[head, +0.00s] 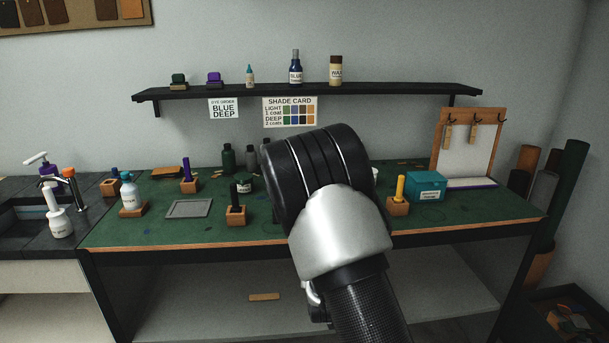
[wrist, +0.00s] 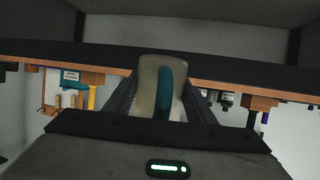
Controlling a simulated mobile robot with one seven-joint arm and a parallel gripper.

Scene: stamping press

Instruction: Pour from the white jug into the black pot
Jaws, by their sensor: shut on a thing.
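In the wrist view my gripper (wrist: 160,100) is shut on a pale, rounded thing with a dark teal strip, which I take to be the white jug (wrist: 146,80). The wrist picture is upside down, and the jug shows against the front edge of the bench. In the head view my arm hides the gripper and nearly all of what it holds. I cannot make out the black pot for certain in either view; part of the bench behind my arm is hidden.
The green-topped bench (head: 300,226) holds a grey tray (head: 188,208), a teal box (head: 426,186), a yellow-handled tool in a wooden block (head: 398,209), a black-topped one (head: 236,217) and several bottles. A wall shelf (head: 300,91) hangs above. A sink is at left.

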